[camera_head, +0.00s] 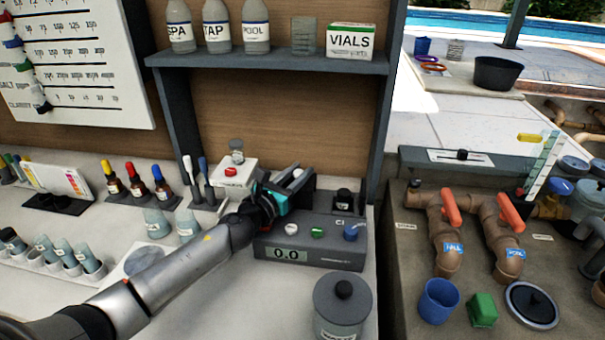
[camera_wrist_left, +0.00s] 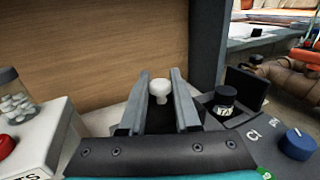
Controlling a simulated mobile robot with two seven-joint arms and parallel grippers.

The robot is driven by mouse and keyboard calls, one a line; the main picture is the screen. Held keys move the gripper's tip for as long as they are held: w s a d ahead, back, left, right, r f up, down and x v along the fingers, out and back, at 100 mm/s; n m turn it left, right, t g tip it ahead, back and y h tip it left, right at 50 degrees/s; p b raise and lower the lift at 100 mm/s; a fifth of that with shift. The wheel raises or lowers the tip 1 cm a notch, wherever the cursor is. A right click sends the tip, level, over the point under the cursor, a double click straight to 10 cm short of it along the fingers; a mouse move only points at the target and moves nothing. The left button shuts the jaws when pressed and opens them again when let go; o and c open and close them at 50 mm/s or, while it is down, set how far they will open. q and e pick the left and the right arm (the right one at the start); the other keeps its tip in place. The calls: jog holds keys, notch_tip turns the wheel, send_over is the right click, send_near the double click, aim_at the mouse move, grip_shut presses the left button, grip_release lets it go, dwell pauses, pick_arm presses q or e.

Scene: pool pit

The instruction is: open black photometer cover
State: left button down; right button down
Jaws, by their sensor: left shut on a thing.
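The grey photometer (camera_head: 310,247) stands on the counter with its display reading 0.0. My left gripper (camera_head: 297,179) is over its back left part. In the left wrist view its two fingers (camera_wrist_left: 161,98) stand either side of a white knob (camera_wrist_left: 158,87), and the gripper is shut on it. A dark surface lies below the knob between the fingers; its hinge and edges are hidden. To the right, a black flap (camera_wrist_left: 246,87) stands upright behind a black-capped vial (camera_wrist_left: 225,97). The vial also shows in the head view (camera_head: 343,197). My right gripper is not in view.
A white box with a red button (camera_head: 231,171) and a jar (camera_head: 237,151) stand left of the gripper. A grey lidded pot (camera_head: 341,307) is in front of the photometer. A shelf (camera_head: 270,64) with bottles hangs above; its right post (camera_head: 384,110) is close.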

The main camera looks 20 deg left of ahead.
pick_arm(q)
jog(key=c, duration=0.6)
grip_release()
jog(key=shift+c, duration=0.2)
jog(key=shift+s, duration=0.1)
jog(key=s, duration=0.4)
jog(key=s+a, duration=0.1)
jog(key=s, duration=0.3)
jog(key=s+b, duration=0.1)
jog(key=s, duration=0.4)
jog(key=shift+a+f, duration=0.1)
jog(key=shift+a, duration=0.05)
jog(key=shift+s+a, duration=0.15)
jog(key=shift+s, duration=0.8)
